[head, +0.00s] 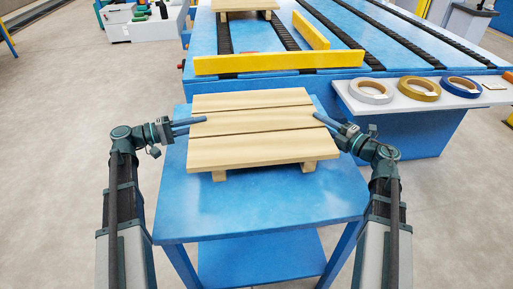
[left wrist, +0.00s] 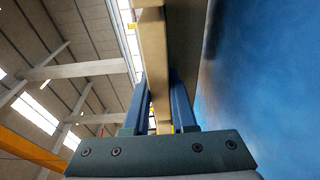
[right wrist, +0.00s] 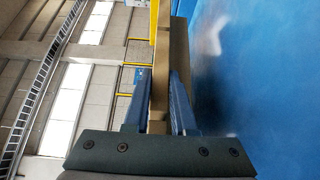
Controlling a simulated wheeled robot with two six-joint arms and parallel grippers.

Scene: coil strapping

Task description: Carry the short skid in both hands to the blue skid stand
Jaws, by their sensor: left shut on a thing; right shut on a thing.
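The short skid (head: 250,122), with light wooden deck boards on short feet, is over the top of the blue skid stand (head: 260,205). I cannot tell whether its feet touch the stand. My left gripper (head: 198,125) is shut on the skid's left edge. My right gripper (head: 325,121) is shut on its right edge. In the left wrist view the skid's edge (left wrist: 153,60) lies between the two fingers. In the right wrist view the edge (right wrist: 161,75) is also between the fingers. The stand's blue top shows at the right of both wrist views.
Behind the stand is a large blue conveyor table with yellow rails (head: 280,62) and black roller tracks. Another wooden skid (head: 245,5) is on it at the back. A white shelf (head: 420,98) at the right holds three strap rolls. Floor is clear on both sides.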

